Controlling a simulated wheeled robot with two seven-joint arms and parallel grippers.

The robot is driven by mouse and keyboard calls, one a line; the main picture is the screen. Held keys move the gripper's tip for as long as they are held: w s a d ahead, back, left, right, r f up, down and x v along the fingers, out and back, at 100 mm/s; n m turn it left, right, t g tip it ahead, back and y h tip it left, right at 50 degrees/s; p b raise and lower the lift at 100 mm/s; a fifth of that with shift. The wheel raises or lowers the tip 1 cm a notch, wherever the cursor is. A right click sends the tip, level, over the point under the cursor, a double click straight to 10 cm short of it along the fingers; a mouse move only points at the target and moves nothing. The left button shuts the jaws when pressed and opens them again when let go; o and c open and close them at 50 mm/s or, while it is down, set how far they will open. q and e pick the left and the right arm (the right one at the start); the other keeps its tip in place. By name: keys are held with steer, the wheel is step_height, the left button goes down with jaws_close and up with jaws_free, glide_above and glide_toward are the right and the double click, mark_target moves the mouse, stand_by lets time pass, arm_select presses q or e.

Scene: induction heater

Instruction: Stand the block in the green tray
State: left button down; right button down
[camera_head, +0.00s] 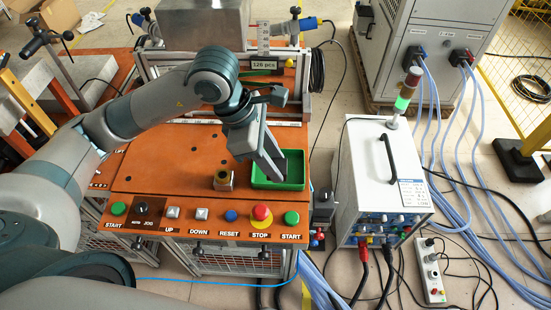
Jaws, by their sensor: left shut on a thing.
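The green tray (298,168) is on the right side of the orange worktop, and its inside is partly covered by my left gripper. My left gripper (273,174) points down and to the right, with its tips over or inside the tray. It is shut on the block, whose outline I cannot separate from the dark fingers. I cannot tell whether the block touches the tray floor. My right gripper is not in view.
Buttons, including the red stop button (261,213), line the worktop's front edge. A white power unit (375,180) stands to the right. The left-middle of the orange worktop (160,165) is clear.

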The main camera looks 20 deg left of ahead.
mark_target(276, 160)
arm_select(q)
steer(key=w+f, duration=0.1)
steer(key=w+f+p, duration=0.1)
steer(key=w, duration=0.1)
steer(key=w+a, duration=0.1)
steer(key=w, duration=0.1)
steer(key=shift+a+f+p, duration=0.1)
steer(key=shift+f+p, duration=0.2)
steer(key=shift+f, duration=0.1)
steer(key=shift+w+a+f, duration=0.1)
steer(key=shift+w+f, duration=0.1)
steer(key=shift+f, duration=0.05)
steer(key=shift+s+f+p, duration=0.1)
steer(key=shift+f+p, duration=0.85)
steer(key=shift+f, duration=1)
steer(key=shift+f, duration=0.1)
